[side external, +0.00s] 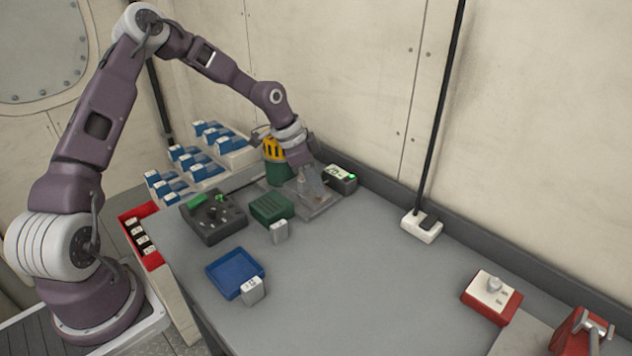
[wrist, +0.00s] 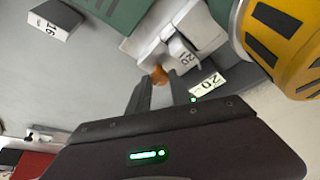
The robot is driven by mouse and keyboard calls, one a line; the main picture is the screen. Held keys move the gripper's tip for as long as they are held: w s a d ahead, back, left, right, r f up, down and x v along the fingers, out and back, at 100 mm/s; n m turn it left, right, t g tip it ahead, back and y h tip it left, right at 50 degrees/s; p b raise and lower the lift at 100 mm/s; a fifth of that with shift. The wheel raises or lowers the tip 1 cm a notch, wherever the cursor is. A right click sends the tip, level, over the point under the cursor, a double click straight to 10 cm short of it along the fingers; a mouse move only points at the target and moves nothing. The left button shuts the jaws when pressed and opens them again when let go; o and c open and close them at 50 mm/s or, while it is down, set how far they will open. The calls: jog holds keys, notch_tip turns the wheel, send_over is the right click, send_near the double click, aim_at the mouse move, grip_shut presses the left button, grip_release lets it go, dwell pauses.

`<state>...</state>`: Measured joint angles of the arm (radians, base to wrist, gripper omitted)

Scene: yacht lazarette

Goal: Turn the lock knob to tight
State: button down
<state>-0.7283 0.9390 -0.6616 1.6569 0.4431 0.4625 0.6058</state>
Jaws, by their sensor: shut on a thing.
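A small orange knob (wrist: 159,74) shows between my fingertips in the wrist view, at the edge of a light grey fixture (wrist: 140,42). My gripper (wrist: 163,80) is shut on this knob; the fingers hide part of it. I cannot read its turned position. In the side view my gripper (side external: 312,192) reaches down over the grey fixture plate (side external: 318,211), and the knob is mostly hidden there. A tag marked 20 (wrist: 184,57) sits on the fixture, and another 20 label (wrist: 207,86) is on a box beside the fingers.
A yellow and green canister (side external: 273,150) stands close to my gripper. A box with a green light (side external: 341,180) is behind it. A green block (side external: 271,207), black device (side external: 212,220) and blue tray (side external: 230,272) lie left. The bench's middle is clear; a red box (side external: 491,297) is right.

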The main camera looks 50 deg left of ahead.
jog(key=shift+a+m+g, duration=0.1)
jog(key=shift+m+g, duration=0.2)
jog(key=shift+m, duration=0.5)
jog(key=shift+f, duration=0.1)
jog(key=c, duration=1.2)
grip_release()
jog(key=shift+o, duration=0.2)
jog(key=v, duration=0.7)
jog(key=shift+a, duration=0.1)
